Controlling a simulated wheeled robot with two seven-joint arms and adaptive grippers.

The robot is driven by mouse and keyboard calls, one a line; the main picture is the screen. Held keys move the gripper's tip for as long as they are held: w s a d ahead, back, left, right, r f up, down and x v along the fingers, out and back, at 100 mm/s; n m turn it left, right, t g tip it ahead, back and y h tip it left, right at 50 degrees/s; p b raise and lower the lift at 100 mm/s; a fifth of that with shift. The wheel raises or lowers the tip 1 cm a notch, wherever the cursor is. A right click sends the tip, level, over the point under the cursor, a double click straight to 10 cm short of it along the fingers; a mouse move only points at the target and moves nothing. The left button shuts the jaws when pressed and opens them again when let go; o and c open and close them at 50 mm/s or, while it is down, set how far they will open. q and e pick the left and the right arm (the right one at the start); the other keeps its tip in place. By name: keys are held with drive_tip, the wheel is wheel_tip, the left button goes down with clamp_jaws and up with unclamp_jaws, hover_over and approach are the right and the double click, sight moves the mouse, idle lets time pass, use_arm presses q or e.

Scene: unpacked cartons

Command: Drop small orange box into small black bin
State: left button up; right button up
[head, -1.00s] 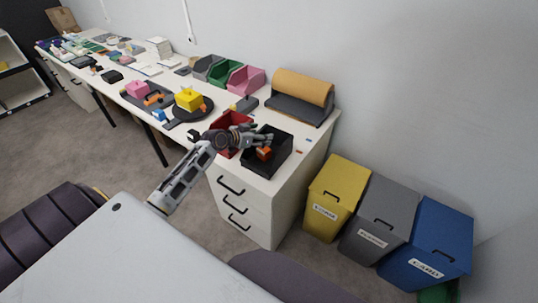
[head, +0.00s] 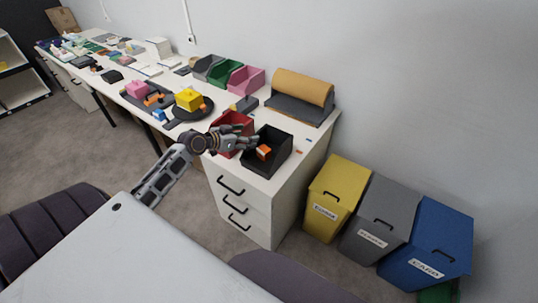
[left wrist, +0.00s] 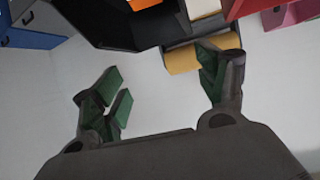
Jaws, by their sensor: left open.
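The small orange box (head: 264,152) lies inside the small black bin (head: 279,158) on the end of the white desk. My left gripper (head: 251,143) is open and empty, over the left rim side of the black bin and apart from the box. In the left wrist view, the open fingers (left wrist: 167,88) have nothing between them. The black bin (left wrist: 112,28) shows at the top of that view, with part of the orange box (left wrist: 144,4) cut off by the top edge. My right gripper is not in view.
A red bin (head: 232,122) stands just left of the black bin, partly behind my gripper. A dark stand with a tan roll (head: 302,87) is behind it. Yellow (head: 334,197), grey (head: 380,216) and blue (head: 430,240) floor bins stand right of the desk.

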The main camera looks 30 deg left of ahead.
use_arm(q)
drive_tip(key=shift+s+a+r, duration=0.15)
drive_tip(key=shift+s+r, duration=0.15)
drive_tip(key=shift+s, duration=0.3)
idle(0.6)
